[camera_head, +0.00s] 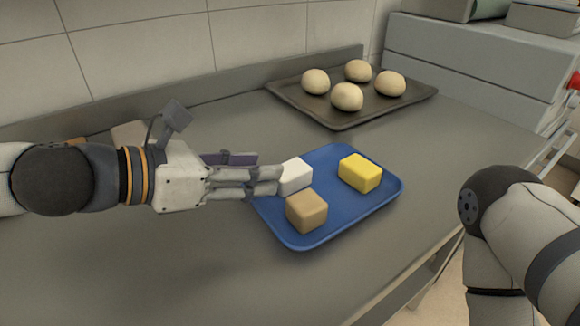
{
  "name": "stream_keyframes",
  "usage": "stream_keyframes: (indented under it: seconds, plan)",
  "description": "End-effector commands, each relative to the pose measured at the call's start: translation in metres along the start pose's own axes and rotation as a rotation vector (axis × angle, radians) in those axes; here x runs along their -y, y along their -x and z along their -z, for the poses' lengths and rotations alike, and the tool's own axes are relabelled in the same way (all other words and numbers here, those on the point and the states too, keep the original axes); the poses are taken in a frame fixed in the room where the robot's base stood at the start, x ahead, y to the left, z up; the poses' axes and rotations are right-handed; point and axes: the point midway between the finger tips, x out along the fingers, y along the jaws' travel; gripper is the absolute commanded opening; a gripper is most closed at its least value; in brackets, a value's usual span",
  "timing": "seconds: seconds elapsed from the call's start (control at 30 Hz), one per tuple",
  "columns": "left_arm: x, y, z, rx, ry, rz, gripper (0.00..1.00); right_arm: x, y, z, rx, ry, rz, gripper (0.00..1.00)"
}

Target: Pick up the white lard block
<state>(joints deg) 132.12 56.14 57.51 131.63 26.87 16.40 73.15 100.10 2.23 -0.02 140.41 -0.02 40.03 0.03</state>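The white lard block (295,176) sits on the back left part of a blue tray (338,230) on the grey counter. My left gripper (278,182) reaches in from the left, with its fingertips at the block's left side, partly overlapping it in the picture. I cannot tell if the fingers touch the block or how far apart they are. A tan block (306,211) sits in front of the white one, and a yellow block (360,173) sits to its right on the tray. My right gripper is out of view; only part of the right arm shows at the right.
A dark baking tray (345,118) with several dough balls (347,97) lies behind the blue tray. A dark purple item (230,159) shows just behind my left fingers. A pale object (129,133) is partly hidden behind my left arm. The counter's front left is clear.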

Motion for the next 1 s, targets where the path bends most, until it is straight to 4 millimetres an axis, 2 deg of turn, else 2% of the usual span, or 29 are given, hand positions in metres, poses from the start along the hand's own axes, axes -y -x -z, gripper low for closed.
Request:
stream_keyframes:
  seconds: [0.03, 0.17, 0.4, 0.5, 0.67, 0.7, 0.83, 0.87, 1.0]
  plan:
    - [0.000, -0.014, 0.009, -0.009, 0.008, 0.006, 0.40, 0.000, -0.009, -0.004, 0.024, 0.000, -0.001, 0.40]
    - [0.000, -0.028, 0.004, -0.003, 0.002, 0.002, 0.40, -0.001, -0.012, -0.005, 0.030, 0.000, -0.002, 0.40]
    - [0.002, -0.071, 0.003, -0.002, 0.000, 0.002, 0.40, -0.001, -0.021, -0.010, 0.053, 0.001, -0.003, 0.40]
    - [0.002, -0.078, 0.001, -0.001, -0.001, 0.001, 0.40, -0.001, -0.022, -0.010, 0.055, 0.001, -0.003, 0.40]
    - [0.002, -0.078, 0.000, 0.001, -0.002, 0.000, 0.40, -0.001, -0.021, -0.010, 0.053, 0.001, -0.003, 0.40]
    - [0.001, -0.078, 0.000, 0.001, -0.002, 0.000, 0.38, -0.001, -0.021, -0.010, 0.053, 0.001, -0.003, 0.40]
    - [0.001, -0.078, 0.000, 0.001, -0.003, -0.001, 0.08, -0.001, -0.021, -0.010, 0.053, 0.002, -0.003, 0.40]
    - [0.001, -0.078, 0.000, 0.001, -0.003, -0.001, 0.05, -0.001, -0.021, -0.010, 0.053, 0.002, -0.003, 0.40]
    - [0.001, -0.078, 0.000, 0.001, -0.003, -0.001, 0.05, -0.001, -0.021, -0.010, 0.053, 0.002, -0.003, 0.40]
